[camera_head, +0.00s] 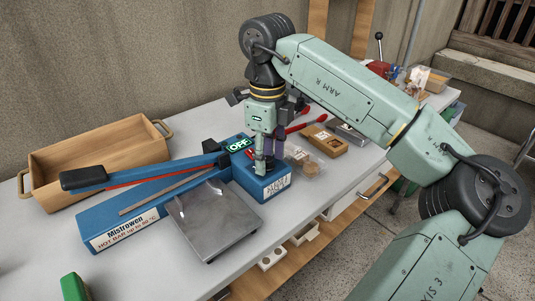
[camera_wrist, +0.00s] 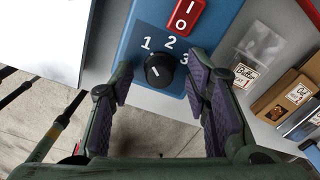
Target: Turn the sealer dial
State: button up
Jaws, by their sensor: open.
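The sealer (camera_head: 130,222) is a long blue machine on the table, with a black-handled lever. In the wrist view its blue control face (camera_wrist: 140,22) carries a round black dial (camera_wrist: 158,70) with a small white mark, which seems to point up and left, toward the 1. The numbers 1, 2 and 3 stand around the dial's upper side. My gripper (camera_wrist: 160,82) is open, with one finger on each side of the dial and visible gaps between. In the head view my gripper (camera_head: 265,163) points down over the sealer's right end and hides the dial.
A red I/O switch (camera_wrist: 186,14) sits just above the numbers. A grey metal plate (camera_head: 212,222) stands in front of the sealer, a wooden tray (camera_head: 95,160) behind it. Clear packets (camera_head: 305,160) and a wooden box (camera_head: 328,143) lie close to the right of my gripper.

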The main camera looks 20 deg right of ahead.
aim_at(267, 158)
notch_tip(267, 158, up, 12)
dwell(0.7)
